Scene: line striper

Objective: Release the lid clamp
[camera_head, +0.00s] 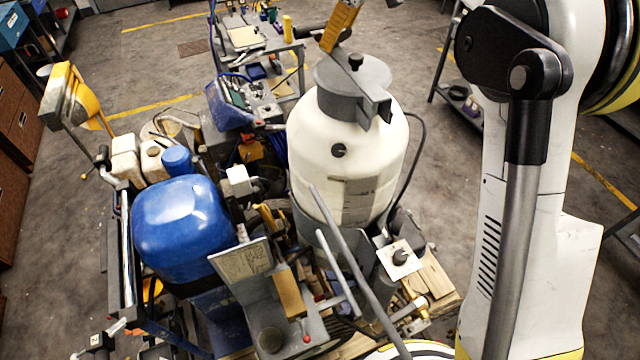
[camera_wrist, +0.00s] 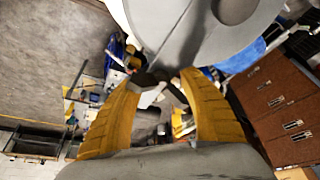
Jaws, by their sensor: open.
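A white tank (camera_head: 345,160) stands upright on the line striper, with a round grey lid (camera_head: 335,85) on top and a black knob (camera_head: 356,62) on it. A dark grey clamp bar (camera_head: 376,100) crosses the lid and ends at its front right edge. My gripper (camera_head: 328,46) is above the lid's back edge; one yellow finger shows there beside a dark bar (camera_head: 308,32). In the wrist view my gripper (camera_wrist: 165,82) has both yellow fingers apart, with dark pieces near their tips; whether they touch the clamp is unclear. The lid (camera_wrist: 195,40) fills the top.
A blue engine cover (camera_head: 182,222) stands left of the tank, with a yellow lamp (camera_head: 72,98) behind it. Grey handlebars (camera_head: 345,250) rise in front of the tank. My arm fills the right side. Brown cabinets (camera_head: 12,120) line the left edge. Open floor lies behind left.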

